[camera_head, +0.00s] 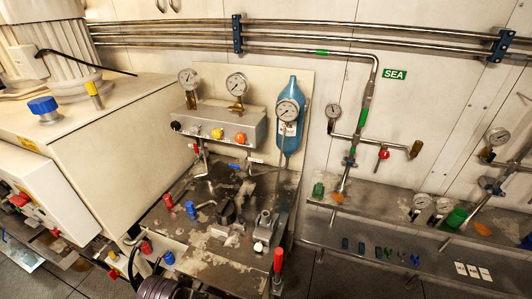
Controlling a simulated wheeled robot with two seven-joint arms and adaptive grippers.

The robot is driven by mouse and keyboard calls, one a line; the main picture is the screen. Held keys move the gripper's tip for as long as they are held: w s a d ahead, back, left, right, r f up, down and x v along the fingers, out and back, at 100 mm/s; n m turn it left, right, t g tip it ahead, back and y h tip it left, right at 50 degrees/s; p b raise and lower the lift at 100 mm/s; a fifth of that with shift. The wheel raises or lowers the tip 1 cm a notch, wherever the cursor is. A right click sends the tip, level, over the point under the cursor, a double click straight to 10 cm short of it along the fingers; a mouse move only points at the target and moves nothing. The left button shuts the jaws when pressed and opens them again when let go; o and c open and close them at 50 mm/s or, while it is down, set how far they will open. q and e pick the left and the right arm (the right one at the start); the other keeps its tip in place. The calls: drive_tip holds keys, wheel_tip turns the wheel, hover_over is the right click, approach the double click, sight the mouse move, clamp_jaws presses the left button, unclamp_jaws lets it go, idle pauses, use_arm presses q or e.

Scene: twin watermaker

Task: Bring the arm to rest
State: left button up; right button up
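Neither of my grippers shows in the head view, and I cannot make out either arm. Whether the grippers are open or shut, or hold anything, cannot be seen. The stained metal bench (217,258) in the middle carries pipes, valves and small fittings. Above it a metal panel box (220,122) bears gauges and a yellow (217,133) and an orange knob (240,138). A blue cylinder (292,88) stands upright behind a round gauge (287,110).
A large beige cabinet (110,140) fills the left. A lever with a red handle (278,260) stands upright at the bench's front right. A dark ribbed round part (157,289) is cut off at the bottom edge. A low metal shelf (335,237) with small parts runs along the right.

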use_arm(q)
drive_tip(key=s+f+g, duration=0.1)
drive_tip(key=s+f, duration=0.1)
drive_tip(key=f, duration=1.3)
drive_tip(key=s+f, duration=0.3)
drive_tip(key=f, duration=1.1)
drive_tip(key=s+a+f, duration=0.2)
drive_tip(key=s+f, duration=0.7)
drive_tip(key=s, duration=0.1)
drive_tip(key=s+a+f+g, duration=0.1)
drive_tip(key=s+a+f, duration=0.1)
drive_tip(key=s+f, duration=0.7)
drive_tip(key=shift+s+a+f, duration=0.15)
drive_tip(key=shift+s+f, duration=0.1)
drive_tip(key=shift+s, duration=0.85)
